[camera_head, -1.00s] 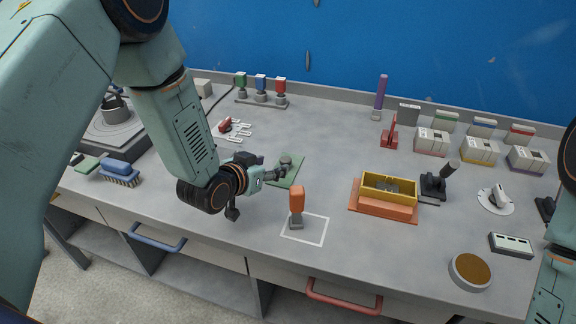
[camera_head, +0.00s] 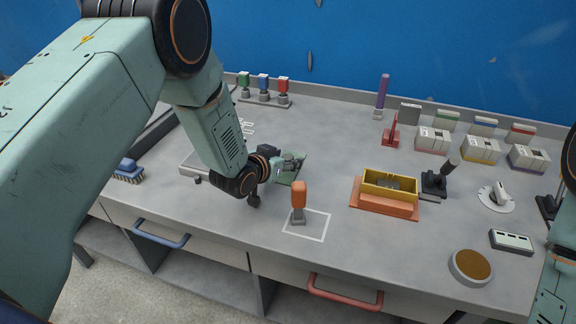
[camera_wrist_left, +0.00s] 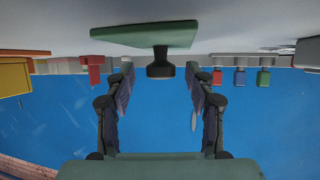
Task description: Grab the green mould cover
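The green mould cover (camera_head: 298,172) is a flat green plate lying on the grey bench, partly hidden by my left gripper. In the left wrist view, which is upside down, the cover (camera_wrist_left: 140,35) shows its dark round knob (camera_wrist_left: 160,68) pointing away from the bench. My left gripper (camera_head: 289,164) is at the cover's knob. In the wrist view its fingers (camera_wrist_left: 159,78) are open and spread, one on each side of the knob, with gaps between. My right gripper is out of view.
An orange-handled tool (camera_head: 298,198) stands upright just in front of my left gripper, inside a white square outline. A yellow box (camera_head: 389,187) on an orange base is to the right. Green, blue and red handled pieces (camera_head: 263,84) stand at the back. Bench between is mostly clear.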

